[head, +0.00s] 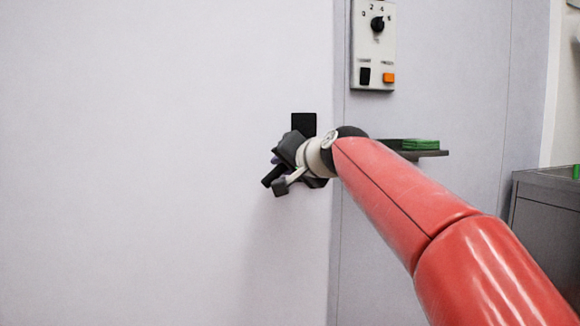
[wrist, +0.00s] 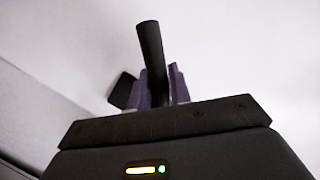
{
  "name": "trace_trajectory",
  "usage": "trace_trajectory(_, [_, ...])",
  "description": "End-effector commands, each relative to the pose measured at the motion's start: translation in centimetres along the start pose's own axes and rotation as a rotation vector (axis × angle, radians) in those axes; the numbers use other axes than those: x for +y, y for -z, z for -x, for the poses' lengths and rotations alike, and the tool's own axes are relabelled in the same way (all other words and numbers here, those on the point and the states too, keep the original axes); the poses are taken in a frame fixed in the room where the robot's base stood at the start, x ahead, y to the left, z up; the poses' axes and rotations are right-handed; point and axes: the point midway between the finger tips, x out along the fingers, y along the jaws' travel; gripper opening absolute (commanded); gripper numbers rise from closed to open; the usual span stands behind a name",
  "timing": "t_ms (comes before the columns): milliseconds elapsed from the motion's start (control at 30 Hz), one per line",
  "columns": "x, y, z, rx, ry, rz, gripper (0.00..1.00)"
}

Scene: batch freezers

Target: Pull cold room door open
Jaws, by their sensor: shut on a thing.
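The cold room door (head: 150,160) is the large pale panel filling the left of the head view. Its right edge runs vertically beside a grey wall panel; I cannot tell whether there is a gap there. The black handle has a square mount (head: 303,122) near that edge. My gripper (head: 273,168) is at the handle, just below the mount. In the wrist view, the black handle bar (wrist: 150,48) stands between the purple fingers of my gripper (wrist: 160,88), which are shut on it. My gripper body hides part of the handle in the head view.
A control box (head: 373,45) with a dial and switches is on the wall right of the door. Below it, a dark shelf (head: 430,154) holds a green stack (head: 419,144), close behind my arm. A grey metal cabinet (head: 545,225) stands at the right.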

Motion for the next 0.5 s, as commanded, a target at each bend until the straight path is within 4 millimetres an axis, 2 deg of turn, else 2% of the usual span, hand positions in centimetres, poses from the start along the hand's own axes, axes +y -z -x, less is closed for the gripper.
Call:
trace_trajectory(33, [-0.9,-0.8,1.4,0.012,0.005,0.005,0.00])
trace_trajectory(267, [-2.0,-3.6,6.7,0.044,-0.014,-0.006,0.00])
trace_trajectory(500, [-3.7,-7.2,12.5,0.047,-0.013,-0.006,0.00])
